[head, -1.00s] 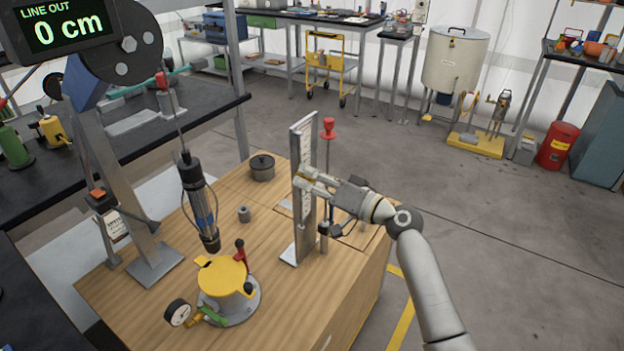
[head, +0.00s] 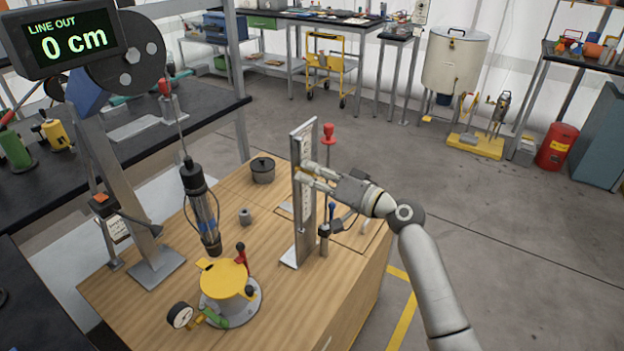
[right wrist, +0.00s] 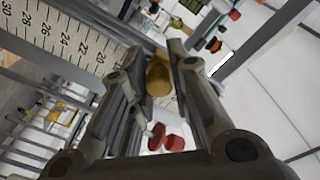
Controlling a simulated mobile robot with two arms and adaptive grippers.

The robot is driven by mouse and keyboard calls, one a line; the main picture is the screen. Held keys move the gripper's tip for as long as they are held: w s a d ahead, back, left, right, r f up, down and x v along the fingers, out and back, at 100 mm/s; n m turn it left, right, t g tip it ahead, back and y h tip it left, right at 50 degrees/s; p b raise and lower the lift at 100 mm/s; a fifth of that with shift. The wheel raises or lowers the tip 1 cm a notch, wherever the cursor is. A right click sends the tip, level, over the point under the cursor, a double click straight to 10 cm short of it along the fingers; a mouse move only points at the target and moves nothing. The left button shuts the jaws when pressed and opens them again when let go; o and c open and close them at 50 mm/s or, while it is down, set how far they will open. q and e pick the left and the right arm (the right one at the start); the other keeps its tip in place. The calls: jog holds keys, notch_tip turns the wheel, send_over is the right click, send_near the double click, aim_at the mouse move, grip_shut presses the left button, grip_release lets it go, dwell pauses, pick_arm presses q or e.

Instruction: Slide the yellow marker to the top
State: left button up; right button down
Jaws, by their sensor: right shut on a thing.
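The upright white scale board (head: 305,205) stands on the wooden bench, with its metal frame. In the right wrist view the scale (right wrist: 65,38) shows black numbers in the twenties and up to 30. My right gripper (head: 303,172) is at the upper part of the board. In the right wrist view its fingers are shut on the yellow marker (right wrist: 158,76), which sits between the fingertips beside the scale. In the head view the fingers mostly hide the marker. My left gripper is not in view.
A red-topped rod (head: 328,133) stands just behind the board. A clear cylinder (head: 205,220) hangs from a line left of it, above a yellow-lidded pot (head: 223,279) with a gauge (head: 181,315). A display (head: 68,40) reads 0 cm.

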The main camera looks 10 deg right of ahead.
jog(key=shift+r, duration=0.65)
jog(key=shift+f, duration=0.1)
jog(key=c, duration=1.3)
grip_release()
jog(key=v, duration=1.2)
jog(key=shift+c, duration=0.2)
